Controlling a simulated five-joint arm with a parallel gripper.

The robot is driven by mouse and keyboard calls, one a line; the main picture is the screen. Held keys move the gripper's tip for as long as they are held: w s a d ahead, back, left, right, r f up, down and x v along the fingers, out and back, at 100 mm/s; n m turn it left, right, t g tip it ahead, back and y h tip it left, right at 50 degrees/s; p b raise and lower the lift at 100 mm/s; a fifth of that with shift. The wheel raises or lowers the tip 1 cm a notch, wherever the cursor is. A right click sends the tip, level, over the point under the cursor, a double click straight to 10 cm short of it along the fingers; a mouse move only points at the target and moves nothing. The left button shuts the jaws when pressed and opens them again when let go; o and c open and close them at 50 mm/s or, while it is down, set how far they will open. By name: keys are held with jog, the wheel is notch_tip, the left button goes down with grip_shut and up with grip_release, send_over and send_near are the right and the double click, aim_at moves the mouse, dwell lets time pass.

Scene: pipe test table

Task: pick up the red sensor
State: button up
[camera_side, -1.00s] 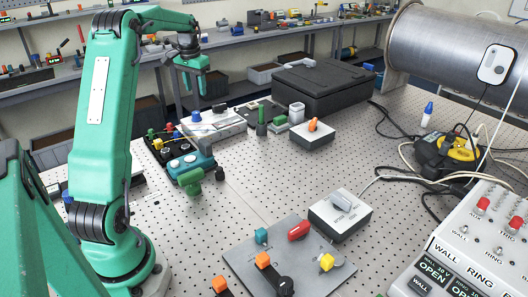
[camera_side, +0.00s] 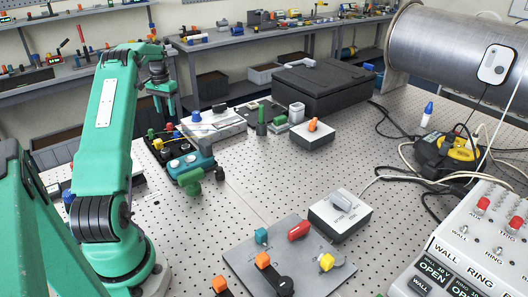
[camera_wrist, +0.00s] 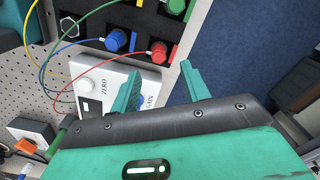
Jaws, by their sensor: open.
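The red sensor (camera_side: 299,230), a short rounded red piece, lies on a grey plate (camera_side: 245,262) at the lower middle of the side view. Teal, orange and yellow pieces sit around it on the plate. My gripper (camera_side: 167,114) is up at the left in the side view, far behind and left of the red sensor, with nothing in it. In the wrist view my gripper (camera_wrist: 161,70) shows two teal fingers spread apart and empty. The red sensor is not in the wrist view.
A white box with a grey knob (camera_side: 340,212) stands right of the plate. A black tray of coloured plugs (camera_side: 165,150) and a teal device (camera_side: 190,166) lie below my gripper. A labelled switch panel (camera_side: 470,245) fills the lower right.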

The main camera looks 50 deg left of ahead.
aim_at(169, 124)
jog(key=shift+d+f, duration=0.2)
jog(key=shift+f, duration=3.35)
grip_shut()
jog(key=shift+r, duration=0.2)
jog(key=shift+r, duration=0.55)
notch_tip(169, 124, up, 3)
jog(key=w+d+r, duration=0.5)
jog(key=d+r, duration=0.1)
jog(key=d, duration=0.4)
jog(key=shift+w+r, duration=0.3)
